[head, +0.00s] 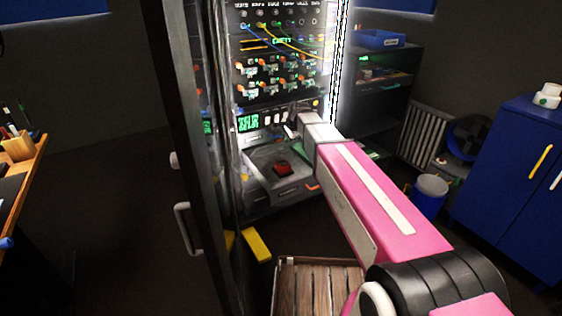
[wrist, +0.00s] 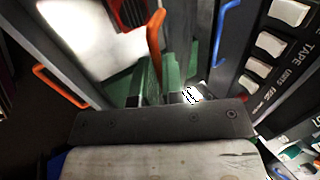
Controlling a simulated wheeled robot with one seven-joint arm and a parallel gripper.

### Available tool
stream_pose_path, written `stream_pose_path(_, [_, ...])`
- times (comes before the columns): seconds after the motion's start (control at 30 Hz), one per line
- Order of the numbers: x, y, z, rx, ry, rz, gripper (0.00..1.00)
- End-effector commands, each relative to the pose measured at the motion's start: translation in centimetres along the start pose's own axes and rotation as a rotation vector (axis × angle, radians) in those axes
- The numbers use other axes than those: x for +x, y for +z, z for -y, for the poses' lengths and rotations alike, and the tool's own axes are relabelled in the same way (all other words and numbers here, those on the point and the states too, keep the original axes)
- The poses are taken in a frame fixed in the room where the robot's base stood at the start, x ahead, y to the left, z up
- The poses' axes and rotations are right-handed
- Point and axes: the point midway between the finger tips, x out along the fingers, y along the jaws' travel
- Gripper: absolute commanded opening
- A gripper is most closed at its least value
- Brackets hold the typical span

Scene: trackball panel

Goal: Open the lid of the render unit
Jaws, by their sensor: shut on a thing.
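My gripper (head: 291,129) reaches into the tall rack, beside the green-lit display in the head view. In the wrist view my gripper (wrist: 164,84) appears shut on an orange handle (wrist: 156,40), whose lower end runs down between the dark fingers. Green and pale surfaces show behind the handle. The fingertips are small and partly hidden, so the exact contact is unclear. No label naming the render unit is readable, and I cannot tell how far its lid is open.
A grey unit with a red block (head: 282,168) sits low in the rack. The open rack door with its handle (head: 186,228) stands at left. Another orange handle (wrist: 60,87), a blue handle (wrist: 230,22) and white buttons (wrist: 270,42) flank my gripper. A wooden crate (head: 318,262) is below.

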Motion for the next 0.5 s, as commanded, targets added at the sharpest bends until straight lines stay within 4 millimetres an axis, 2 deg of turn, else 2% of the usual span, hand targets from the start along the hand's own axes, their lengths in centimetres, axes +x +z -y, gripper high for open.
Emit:
stream_pose_path(0.27, [-0.1, 0.0, 0.0, 0.0, 0.0, 0.0, 0.0])
stream_pose_path(0.5, [-0.2, 0.0, 1.0, 0.0, 0.0, 0.001, 0.0])
